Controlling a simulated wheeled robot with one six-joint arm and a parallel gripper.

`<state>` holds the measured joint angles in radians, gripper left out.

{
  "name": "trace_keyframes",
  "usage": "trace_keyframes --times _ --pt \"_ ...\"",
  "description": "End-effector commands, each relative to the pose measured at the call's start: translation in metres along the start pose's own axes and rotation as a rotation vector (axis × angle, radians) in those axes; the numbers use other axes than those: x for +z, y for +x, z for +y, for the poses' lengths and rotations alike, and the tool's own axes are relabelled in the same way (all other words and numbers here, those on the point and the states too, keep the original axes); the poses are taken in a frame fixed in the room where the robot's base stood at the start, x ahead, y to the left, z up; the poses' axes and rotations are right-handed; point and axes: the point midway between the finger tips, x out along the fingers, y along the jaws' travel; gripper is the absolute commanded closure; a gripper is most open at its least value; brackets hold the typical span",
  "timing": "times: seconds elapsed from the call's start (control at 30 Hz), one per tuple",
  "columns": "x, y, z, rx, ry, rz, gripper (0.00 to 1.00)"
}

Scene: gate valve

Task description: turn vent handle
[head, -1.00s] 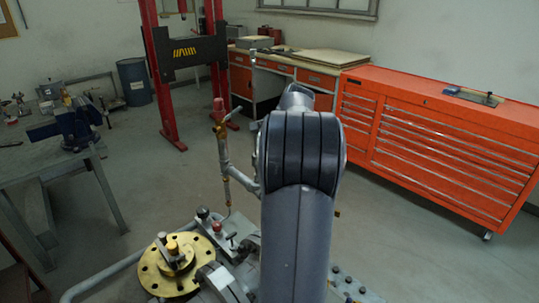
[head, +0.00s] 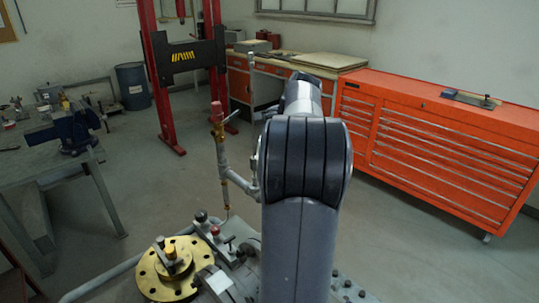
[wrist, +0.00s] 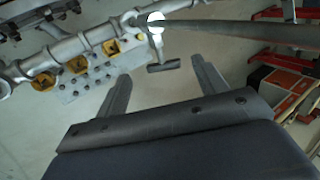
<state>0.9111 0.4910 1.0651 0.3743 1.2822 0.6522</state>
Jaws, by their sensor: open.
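In the wrist view a small grey T-shaped handle (wrist: 164,66) hangs from a pipe fitting, just beyond and between the tips of my gripper (wrist: 162,72). It looks like the vent handle, though I cannot be sure. The two dark fingers are apart and nothing is gripped. Whether the handle lies between the tips in depth is unclear. In the head view my arm hides my gripper and this handle. An upright pipe with a red-topped valve (head: 217,112) stands left of my arm there.
A grey pipe with yellow-brown fittings (wrist: 77,64) runs across the wrist view's upper left, and a long bar (wrist: 245,33) crosses its upper right. A brass flange (head: 190,284) is at lower left in the head view. An orange tool chest (head: 440,140) stands at right, beyond open floor.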

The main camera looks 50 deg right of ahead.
Motion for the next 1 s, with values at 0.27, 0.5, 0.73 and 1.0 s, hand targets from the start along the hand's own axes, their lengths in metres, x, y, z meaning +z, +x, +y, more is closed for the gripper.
trace_keyframes --times 0.27,0.5,0.73,1.0 --pt "-0.001 -0.050 0.001 0.000 0.002 0.002 0.32" --pt "0.000 -0.062 0.001 0.001 0.001 0.000 0.32" --pt "0.000 -0.062 0.001 0.002 0.002 -0.001 0.36" --pt "-0.004 -0.067 -0.007 0.065 0.183 -0.004 0.58"
